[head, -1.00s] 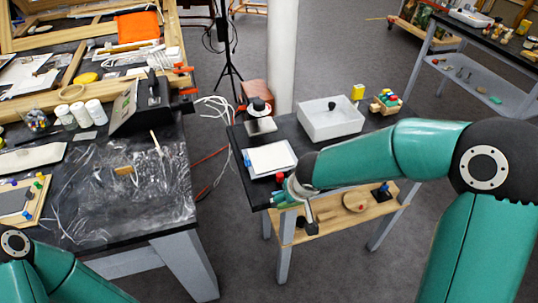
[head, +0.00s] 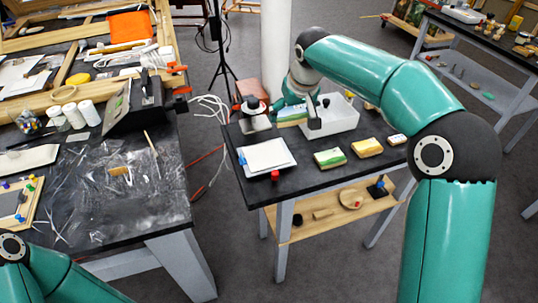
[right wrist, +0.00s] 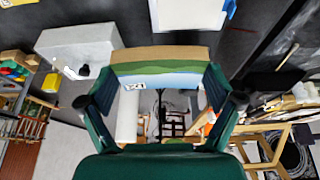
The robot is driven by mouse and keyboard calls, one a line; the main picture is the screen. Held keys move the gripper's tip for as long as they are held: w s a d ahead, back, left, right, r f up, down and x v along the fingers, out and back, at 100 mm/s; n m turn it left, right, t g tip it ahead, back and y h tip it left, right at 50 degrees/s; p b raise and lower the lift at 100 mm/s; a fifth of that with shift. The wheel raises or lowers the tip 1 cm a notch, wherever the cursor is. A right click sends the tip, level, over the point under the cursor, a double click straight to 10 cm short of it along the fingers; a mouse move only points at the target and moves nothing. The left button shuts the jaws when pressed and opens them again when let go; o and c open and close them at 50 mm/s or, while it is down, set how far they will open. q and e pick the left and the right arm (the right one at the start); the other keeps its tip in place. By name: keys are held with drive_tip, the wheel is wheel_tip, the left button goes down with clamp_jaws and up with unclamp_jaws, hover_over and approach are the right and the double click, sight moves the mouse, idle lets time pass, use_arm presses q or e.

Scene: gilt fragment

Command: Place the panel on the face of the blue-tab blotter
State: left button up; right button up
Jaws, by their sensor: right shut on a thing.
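My right gripper (head: 297,110) is shut on the panel (head: 290,115), a small board painted green and blue, and holds it near the white tray at the back of the side table. In the right wrist view, the panel (right wrist: 165,70) spans both fingers, with a tan edge and a small white label. The blue-tab blotter (head: 266,157) is a white sheet lying on the side table, left of and nearer than the held panel. Its blue tab is at its left edge, and its face is bare. The blotter (right wrist: 190,12) also shows in the right wrist view. My left gripper is out of view.
The white tray (head: 338,118) holds a dark object. Other small painted boards (head: 330,158) lie right of the blotter. A red knob (head: 275,175) stands at its near edge. A dark-topped device (head: 254,121) is behind it. The large workbench (head: 120,180) is left, across a gap.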

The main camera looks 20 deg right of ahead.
drive_tip(key=w+a+r, duration=0.1)
drive_tip(key=a+r, duration=0.1)
drive_tip(key=w+a+r, duration=0.2)
drive_tip(key=shift+w+a+r, duration=0.15)
drive_tip(key=shift+w+r, duration=0.1)
drive_tip(key=b, duration=0.4)
hover_over(265, 154)
drive_tip(key=s, duration=0.1)
wheel_tip(265, 154, down, 15)
drive_tip(key=shift+s+r, duration=0.1)
drive_tip(key=shift+f, duration=2.65)
drive_tip(key=shift+f, duration=0.1)
drive_tip(key=o, duration=0.9)
